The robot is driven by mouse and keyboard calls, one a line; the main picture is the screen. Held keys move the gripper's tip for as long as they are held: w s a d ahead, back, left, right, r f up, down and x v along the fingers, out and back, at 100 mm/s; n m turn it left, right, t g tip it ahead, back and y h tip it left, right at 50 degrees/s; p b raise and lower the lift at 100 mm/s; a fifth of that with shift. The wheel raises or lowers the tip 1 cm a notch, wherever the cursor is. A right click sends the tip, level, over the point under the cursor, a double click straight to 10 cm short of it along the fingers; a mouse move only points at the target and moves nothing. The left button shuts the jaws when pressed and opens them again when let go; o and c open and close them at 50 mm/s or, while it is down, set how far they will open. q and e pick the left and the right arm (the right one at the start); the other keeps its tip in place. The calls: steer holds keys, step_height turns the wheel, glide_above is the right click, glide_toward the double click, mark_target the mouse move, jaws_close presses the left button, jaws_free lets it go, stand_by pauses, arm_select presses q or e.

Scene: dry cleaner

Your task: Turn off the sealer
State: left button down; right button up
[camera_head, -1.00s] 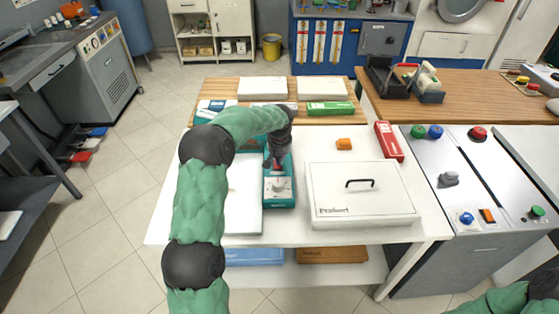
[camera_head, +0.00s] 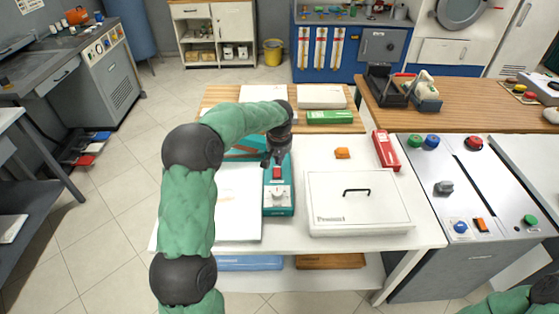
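My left gripper (camera_head: 274,162) points down just behind the red switch, near the sealer's top. The fingers are small and dark, so I cannot tell how far apart they are or whether they touch. My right gripper is out of view; only part of my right arm shows at the bottom right.
A button console (camera_head: 450,172) stands at right.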

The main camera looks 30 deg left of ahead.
arm_select(q)
steer(key=s+r, duration=0.1)
steer(key=r, duration=0.1)
steer(key=s+d+r, duration=0.1)
steer(key=r, duration=0.1)
steer(key=shift+s+d+p, duration=0.15)
steer(key=shift+d+p, duration=0.05)
steer(key=shift+p, duration=0.2)
